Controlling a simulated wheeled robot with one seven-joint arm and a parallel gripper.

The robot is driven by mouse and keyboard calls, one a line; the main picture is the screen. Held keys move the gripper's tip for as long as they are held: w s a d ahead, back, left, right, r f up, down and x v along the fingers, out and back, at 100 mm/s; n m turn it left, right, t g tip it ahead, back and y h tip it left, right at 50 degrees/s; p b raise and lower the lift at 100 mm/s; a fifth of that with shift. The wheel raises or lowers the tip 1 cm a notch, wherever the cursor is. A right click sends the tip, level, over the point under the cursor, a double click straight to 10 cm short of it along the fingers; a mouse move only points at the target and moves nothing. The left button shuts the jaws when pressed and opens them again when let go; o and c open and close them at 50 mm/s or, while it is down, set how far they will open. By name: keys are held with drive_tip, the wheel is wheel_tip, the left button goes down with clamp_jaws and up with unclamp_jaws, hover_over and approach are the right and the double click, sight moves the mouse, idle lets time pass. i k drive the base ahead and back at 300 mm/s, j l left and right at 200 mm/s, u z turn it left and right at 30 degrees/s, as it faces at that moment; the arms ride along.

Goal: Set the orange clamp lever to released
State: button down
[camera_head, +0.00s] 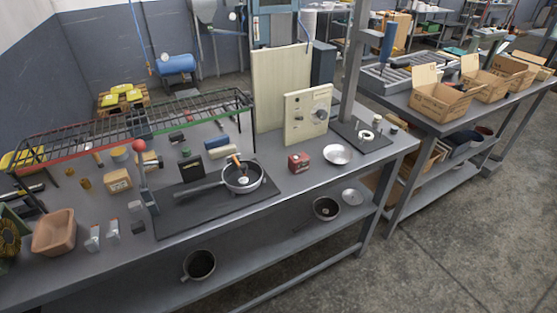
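A dark frying pan (231,188) with a pale grey interior sits on a black mat on the workbench, its handle pointing left. A small orange lever (234,159) shows at the far side of the pan, slanting up and left above its rim. It looks like the clamp lever, but its mount and exact setting are too small to tell. A small light piece (243,181) lies inside the pan. My gripper is not in view.
A black wire rack (150,122) with red and green edges stands over the bench behind the pan. A cream panel (307,113), red box (299,162) and silver bowl (337,154) stand to the right.

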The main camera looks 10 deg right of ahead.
sight(243, 167)
drive_tip(key=i+l, duration=0.15)
drive_tip(key=l, duration=0.25)
drive_tip(key=i+l, duration=0.1)
drive_tip(key=l, duration=0.3)
drive_tip(key=i+l, duration=0.15)
drive_tip(key=l, duration=0.25)
drive_tip(key=i+l, duration=0.15)
drive_tip(key=l, duration=0.2)
drive_tip(key=i+l, duration=0.1)
drive_tip(key=l, duration=0.3)
